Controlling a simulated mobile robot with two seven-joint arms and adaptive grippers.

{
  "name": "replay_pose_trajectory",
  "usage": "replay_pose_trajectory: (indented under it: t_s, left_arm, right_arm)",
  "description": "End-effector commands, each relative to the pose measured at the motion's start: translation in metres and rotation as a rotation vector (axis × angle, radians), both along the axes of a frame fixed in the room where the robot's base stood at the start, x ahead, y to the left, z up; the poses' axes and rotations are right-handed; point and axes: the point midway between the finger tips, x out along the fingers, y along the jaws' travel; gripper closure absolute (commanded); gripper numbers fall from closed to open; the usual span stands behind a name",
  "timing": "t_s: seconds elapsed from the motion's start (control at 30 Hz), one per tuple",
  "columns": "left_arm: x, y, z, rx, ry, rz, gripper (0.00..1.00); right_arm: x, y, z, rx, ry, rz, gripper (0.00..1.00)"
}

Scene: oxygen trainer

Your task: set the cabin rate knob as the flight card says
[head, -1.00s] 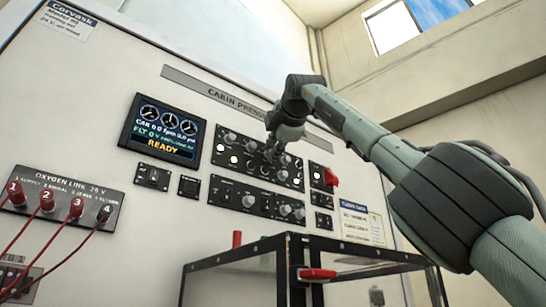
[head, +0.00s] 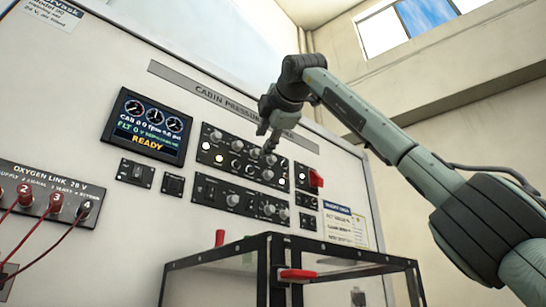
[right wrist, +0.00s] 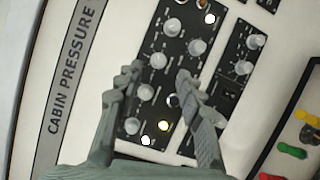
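The black upper knob panel (head: 232,171) on the cabin pressure console carries several grey knobs and lit lamps. The knob labels are too small to read, so I cannot tell which is the cabin rate knob. My right gripper (head: 270,145) is in front of this panel's right part. In the right wrist view the gripper (right wrist: 157,78) is open, with its fingers apart and a grey knob (right wrist: 158,60) showing between them. I cannot tell whether a finger touches it. The flight card (head: 346,226) is a white sheet at the console's lower right, its lines unreadable. My left gripper is out of view.
A display (head: 147,126) reads READY. A lower knob panel (head: 240,199) sits below the upper one. A red switch guard (head: 316,179) is close to the right. A black-framed clear case (head: 290,255) stands in front below. Red leads (head: 40,225) hang at the left.

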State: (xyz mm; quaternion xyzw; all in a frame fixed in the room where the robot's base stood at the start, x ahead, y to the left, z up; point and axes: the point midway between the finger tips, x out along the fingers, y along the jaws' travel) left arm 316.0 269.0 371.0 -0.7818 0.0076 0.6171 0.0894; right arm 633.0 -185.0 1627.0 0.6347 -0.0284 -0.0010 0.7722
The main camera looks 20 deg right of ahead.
Motion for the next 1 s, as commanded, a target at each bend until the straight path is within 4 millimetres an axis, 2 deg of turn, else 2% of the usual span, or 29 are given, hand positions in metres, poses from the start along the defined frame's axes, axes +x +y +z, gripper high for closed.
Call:
replay_pose_trajectory:
  t_s: [0.03, 0.2, 0.4, 1.0]
  left_arm:
    - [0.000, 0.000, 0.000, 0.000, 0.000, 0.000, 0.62]
    - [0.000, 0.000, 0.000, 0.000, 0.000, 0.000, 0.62]
    - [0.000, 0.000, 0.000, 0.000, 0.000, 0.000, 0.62]
    - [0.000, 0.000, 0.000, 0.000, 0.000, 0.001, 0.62]
  right_arm:
    - [-0.012, 0.000, 0.001, -0.002, -0.004, 0.001, 0.62]
    - [-0.044, 0.001, -0.001, -0.001, -0.004, 0.001, 0.62]
    - [-0.064, 0.003, -0.002, 0.000, -0.002, 0.001, 0.62]
    - [-0.067, 0.003, -0.002, 0.000, -0.001, 0.001, 0.62]
